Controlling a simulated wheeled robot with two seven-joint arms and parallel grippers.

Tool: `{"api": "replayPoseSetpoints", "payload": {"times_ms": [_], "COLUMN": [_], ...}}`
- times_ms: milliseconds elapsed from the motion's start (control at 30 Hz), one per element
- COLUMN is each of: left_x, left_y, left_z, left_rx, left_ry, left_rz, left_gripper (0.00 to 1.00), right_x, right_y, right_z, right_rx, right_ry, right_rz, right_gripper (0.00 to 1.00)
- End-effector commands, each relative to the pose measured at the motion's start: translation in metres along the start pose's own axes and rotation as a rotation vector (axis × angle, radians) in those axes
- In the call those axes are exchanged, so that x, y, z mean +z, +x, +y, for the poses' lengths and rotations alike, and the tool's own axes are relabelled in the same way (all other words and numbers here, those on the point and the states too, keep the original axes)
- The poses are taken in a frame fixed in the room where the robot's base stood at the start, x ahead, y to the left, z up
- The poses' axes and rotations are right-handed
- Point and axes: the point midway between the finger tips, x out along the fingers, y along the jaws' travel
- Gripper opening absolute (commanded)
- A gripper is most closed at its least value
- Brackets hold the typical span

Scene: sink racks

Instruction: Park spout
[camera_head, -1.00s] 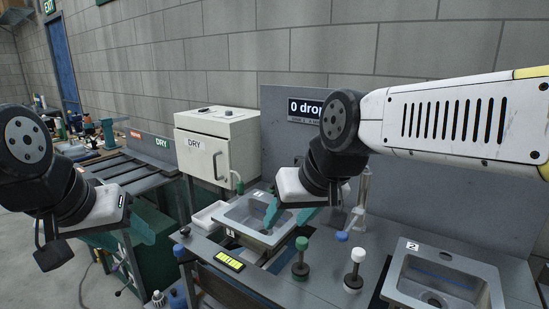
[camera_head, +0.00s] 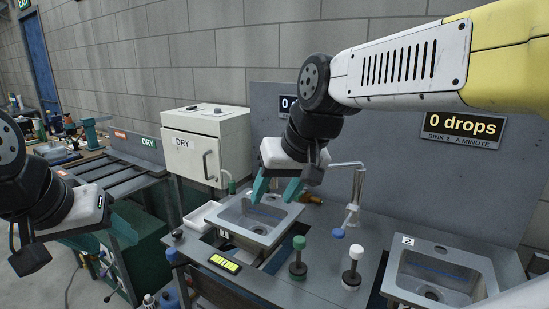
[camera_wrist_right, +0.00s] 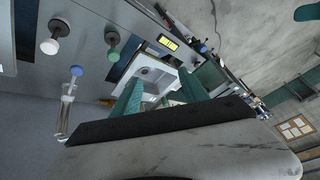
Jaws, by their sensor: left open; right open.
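A slim silver spout (camera_head: 354,190) stands on the counter to the right of sink 1 (camera_head: 232,225). Its top arm points left, toward my right gripper. It also shows at the left in the right wrist view (camera_wrist_right: 64,115). My right gripper (camera_head: 275,189) is open and empty, with its teal fingers pointing down over the back of sink 1. In the right wrist view, sink 1 (camera_wrist_right: 150,72) lies between the fingers. My left gripper (camera_head: 98,230) is open at the far left, away from the sinks.
Blue (camera_head: 338,233), green (camera_head: 299,243) and white (camera_head: 356,252) knobs stand on the counter. Sink 2 (camera_head: 488,283) is at the right. A dry cabinet (camera_head: 232,140) stands behind sink 1. A display (camera_head: 463,124) reads "0 drops" for sink 2.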

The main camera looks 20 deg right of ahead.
Motion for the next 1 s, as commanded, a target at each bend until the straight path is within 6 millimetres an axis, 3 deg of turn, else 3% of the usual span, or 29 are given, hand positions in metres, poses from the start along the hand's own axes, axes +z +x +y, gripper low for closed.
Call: {"api": "replayPoseSetpoints", "payload": {"times_ms": [267, 467, 600, 800, 1000], "left_x": [0.0, 0.0, 0.0, 0.0, 0.0], "left_y": [0.0, 0.0, 0.0, 0.0, 0.0], "left_z": [0.0, 0.0, 0.0, 0.0, 0.0], "left_rx": [0.0, 0.0, 0.0, 0.0, 0.0], "left_ry": [0.0, 0.0, 0.0, 0.0, 0.0], "left_rz": [0.0, 0.0, 0.0, 0.0, 0.0], "left_gripper": [0.52, 0.52, 0.52, 0.52, 0.52], "right_x": [-0.051, -0.112, -0.155, -0.205, -0.232], "right_y": [-0.007, -0.005, 0.004, 0.025, 0.044], "right_z": [0.018, 0.046, 0.073, 0.11, 0.133], "right_rx": [0.019, 0.06, 0.104, 0.181, 0.245], "right_ry": [0.059, 0.134, 0.198, 0.278, 0.329], "right_rz": [-0.075, -0.171, -0.25, -0.358, -0.431], "right_gripper": [0.52, 0.52, 0.52, 0.52, 0.52]}}
